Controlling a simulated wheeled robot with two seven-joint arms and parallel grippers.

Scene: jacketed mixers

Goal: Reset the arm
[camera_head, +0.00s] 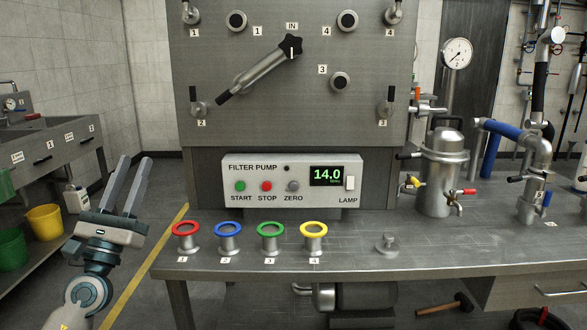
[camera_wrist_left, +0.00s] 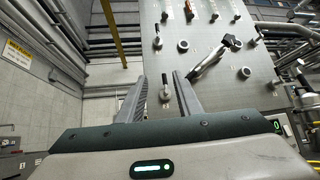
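My left gripper (camera_head: 129,186) is raised at the left of the head view, left of the metal bench and clear of it. Its two fingers point up and stand apart, with nothing between them. In the left wrist view the fingers (camera_wrist_left: 158,98) are also apart and empty, with the grey valve panel beyond them. My right gripper is not in view.
The grey panel (camera_head: 290,110) carries a black-knobbed lever (camera_head: 262,69). Below it sit the filter pump box (camera_head: 292,180), reading 14.0, and red, blue, green and yellow ringed ports on the bench (camera_head: 350,248). A steel vessel (camera_head: 445,175) stands right.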

